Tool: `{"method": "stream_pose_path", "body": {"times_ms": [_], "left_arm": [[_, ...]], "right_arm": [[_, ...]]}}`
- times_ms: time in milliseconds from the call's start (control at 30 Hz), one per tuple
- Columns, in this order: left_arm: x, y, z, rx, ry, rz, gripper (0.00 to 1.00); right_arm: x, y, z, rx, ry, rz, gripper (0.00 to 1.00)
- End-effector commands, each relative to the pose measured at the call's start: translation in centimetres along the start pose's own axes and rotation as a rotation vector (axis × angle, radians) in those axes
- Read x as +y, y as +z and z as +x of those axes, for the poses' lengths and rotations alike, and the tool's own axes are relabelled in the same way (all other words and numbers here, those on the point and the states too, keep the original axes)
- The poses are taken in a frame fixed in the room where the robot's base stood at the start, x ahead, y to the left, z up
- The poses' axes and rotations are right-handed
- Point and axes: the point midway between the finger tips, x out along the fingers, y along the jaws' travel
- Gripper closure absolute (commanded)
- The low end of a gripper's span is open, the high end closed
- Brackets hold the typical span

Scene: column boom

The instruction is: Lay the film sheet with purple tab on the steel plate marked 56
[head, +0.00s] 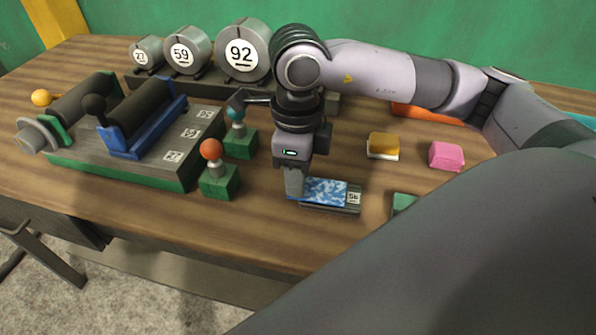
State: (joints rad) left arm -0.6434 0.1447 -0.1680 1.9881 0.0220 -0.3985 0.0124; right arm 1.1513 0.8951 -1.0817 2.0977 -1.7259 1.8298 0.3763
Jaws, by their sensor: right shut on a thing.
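The steel plate marked 56 (353,211) lies near the front edge of the table, its number label at the right end. A blue patterned film sheet (327,190) lies over the plate, left of the label, with its left end at my fingers. No purple tab shows; my fingers cover that end. My right gripper (294,194) points down at the plate's left end, shut on the sheet's left end. Whether the sheet rests fully flat I cannot tell. My left gripper is not in view.
Orange-knobbed (211,150) and teal-knobbed (237,115) green blocks stand left of my gripper, near a roller machine (140,113). Cylinders marked 27, 59 and 92 (241,54) stand behind. Yellow (384,143) and pink (446,155) blocks lie to the right.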

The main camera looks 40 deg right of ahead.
Motion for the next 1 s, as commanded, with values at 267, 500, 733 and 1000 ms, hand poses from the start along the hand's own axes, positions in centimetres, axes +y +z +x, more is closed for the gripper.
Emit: {"method": "stream_pose_path", "body": {"times_ms": [267,500,733,1000], "left_arm": [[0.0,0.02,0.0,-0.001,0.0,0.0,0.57],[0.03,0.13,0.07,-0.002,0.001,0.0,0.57],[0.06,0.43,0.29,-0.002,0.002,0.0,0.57],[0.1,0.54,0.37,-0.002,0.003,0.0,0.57]], "right_arm": [[0.0,0.01,-0.04,-0.001,0.0,0.0,0.98],[0.0,0.01,0.04,-0.001,0.0,0.0,0.98],[0.0,0.02,0.18,-0.001,0.0,0.0,0.98],[0.01,0.01,0.18,-0.001,0.0,0.0,0.98]]}}
